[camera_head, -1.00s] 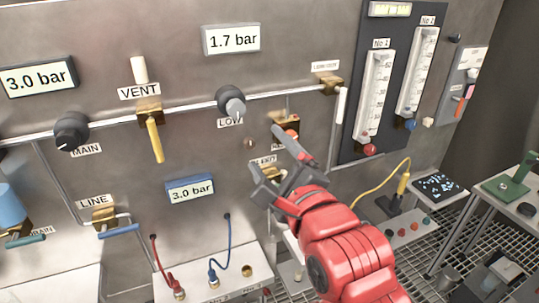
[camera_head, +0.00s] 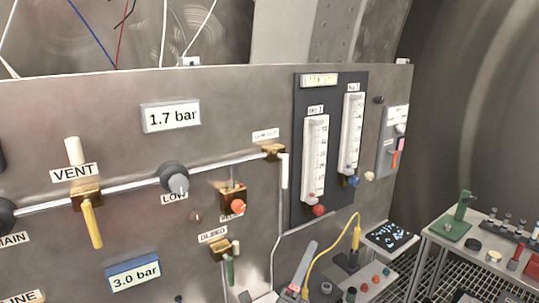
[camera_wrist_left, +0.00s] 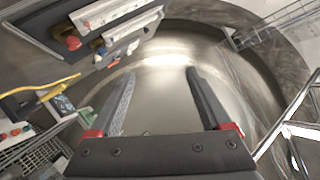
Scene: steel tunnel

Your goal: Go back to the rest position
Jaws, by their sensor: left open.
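My left gripper (camera_wrist_left: 160,78) is open in the left wrist view, its two dark fingers wide apart with nothing between them. In the head view only a grey finger and a bit of red of this gripper (camera_head: 303,264) show at the bottom edge, in front of the lower right part of the panel. The rest of my left arm is out of the head view. My right gripper is in neither view.
The steel panel (camera_head: 120,105) carries a yellow VENT lever (camera_head: 92,225), a LOW knob (camera_head: 174,177), an orange-red knob (camera_head: 238,206) and two flow tubes (camera_head: 315,155). A yellow cable (camera_head: 330,250) runs nearby. A bench (camera_head: 480,245) stands at right.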

